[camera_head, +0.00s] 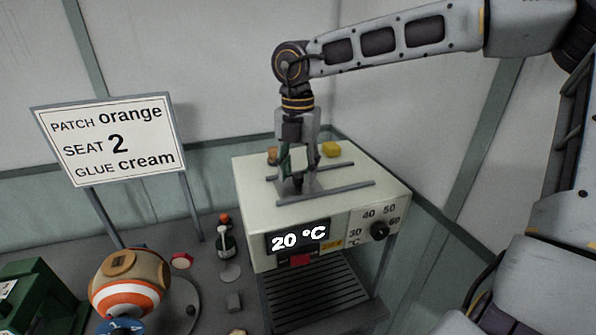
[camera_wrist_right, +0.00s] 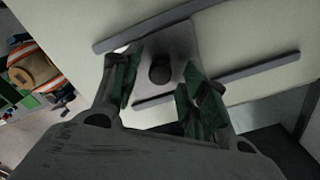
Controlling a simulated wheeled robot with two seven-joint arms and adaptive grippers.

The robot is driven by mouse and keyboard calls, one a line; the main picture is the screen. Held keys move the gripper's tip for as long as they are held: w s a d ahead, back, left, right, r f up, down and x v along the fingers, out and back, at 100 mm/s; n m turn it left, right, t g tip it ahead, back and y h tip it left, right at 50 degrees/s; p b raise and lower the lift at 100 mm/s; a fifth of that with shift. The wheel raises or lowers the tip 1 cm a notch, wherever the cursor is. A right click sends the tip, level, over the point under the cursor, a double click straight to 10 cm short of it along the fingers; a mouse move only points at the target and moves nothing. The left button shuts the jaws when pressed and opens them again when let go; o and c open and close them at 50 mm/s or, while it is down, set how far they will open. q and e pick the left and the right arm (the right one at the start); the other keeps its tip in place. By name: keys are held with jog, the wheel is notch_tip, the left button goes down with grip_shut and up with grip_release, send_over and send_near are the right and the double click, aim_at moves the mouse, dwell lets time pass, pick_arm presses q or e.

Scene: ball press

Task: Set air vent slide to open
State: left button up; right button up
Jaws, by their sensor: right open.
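The air vent slide is a grey plate (camera_wrist_right: 178,40) with a dark round knob (camera_wrist_right: 160,72). It sits between two grey rails (camera_head: 325,192) on top of the cream heater box (camera_head: 256,184). My right gripper (camera_head: 299,172) points down over the slide from above. In the right wrist view its open green-padded fingers (camera_wrist_right: 160,92) stand on either side of the knob, with gaps left and right of it. In the head view the gripper hides part of the plate and knob. I cannot tell whether the vent is open. My left gripper is out of view.
The box front has a display (camera_head: 298,237) reading 20 °C and a dial (camera_head: 380,231). A sign (camera_head: 108,138), a striped ball (camera_head: 128,290) and a bottle (camera_head: 226,241) are to the left.

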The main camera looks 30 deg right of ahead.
jog(key=shift+f, duration=0.55)
grip_shut()
